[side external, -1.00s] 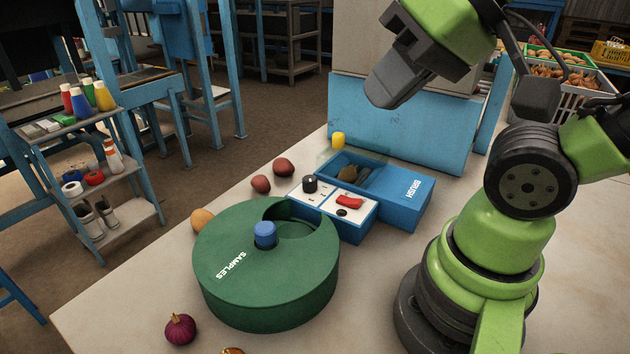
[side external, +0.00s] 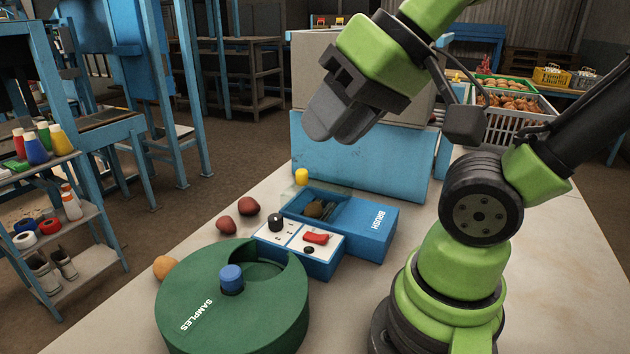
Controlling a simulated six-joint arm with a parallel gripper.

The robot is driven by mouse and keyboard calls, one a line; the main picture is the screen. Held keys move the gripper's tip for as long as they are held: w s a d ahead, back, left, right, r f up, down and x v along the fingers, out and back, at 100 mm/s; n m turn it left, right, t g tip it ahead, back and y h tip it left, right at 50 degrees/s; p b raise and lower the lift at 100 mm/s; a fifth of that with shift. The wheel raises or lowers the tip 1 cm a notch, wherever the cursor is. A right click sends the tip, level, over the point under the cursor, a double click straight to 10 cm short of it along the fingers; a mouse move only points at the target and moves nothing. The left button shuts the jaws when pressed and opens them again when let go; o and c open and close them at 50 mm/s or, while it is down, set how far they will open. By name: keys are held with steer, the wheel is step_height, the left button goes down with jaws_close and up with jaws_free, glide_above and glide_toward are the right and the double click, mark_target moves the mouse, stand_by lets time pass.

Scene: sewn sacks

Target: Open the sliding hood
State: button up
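The blue box marked BRUSH (side external: 377,232) stands on the table with an opening in its top. A brownish item (side external: 316,209) shows inside the opening. A faint see-through panel (side external: 340,196) seems to lie at the back of the opening; I cannot tell surely that it is the sliding hood. A small yellow knob-like piece (side external: 302,176) stands at its back left edge. My gripper (side external: 337,128) hangs above and behind the box, apart from it, pointing down-left. Its dark fingers overlap in this view, so their gap is unclear; nothing shows held.
A white-topped control panel (side external: 295,238) with a black knob and red switch adjoins the box. A round green SAMPLES drum (side external: 230,315) with a blue knob stands in front. Potatoes and onions (side external: 223,225) lie left. A tall blue-fronted machine (side external: 365,160) stands behind.

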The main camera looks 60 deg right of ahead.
steer(key=shift+o, duration=1.1)
steer(key=w+d+r+m+g+h, duration=0.1)
steer(key=w+d+m, duration=0.1)
steer(key=w+d, duration=0.2)
steer(key=w, duration=0.3)
steer(key=shift+r+g, duration=0.2)
steer(key=shift+g, duration=0.2)
steer(key=m+g, duration=0.5)
steer(key=m, duration=0.2)
glide_toward(302, 170)
steer(key=shift+a+f+h, duration=0.15)
steer(key=shift+a+h, duration=0.25)
steer(key=shift+a, duration=0.15)
steer(key=shift+d+f, duration=0.15)
steer(key=shift+f, duration=0.15)
step_height(302, 170, down, 10)
steer(key=shift+r, duration=0.2)
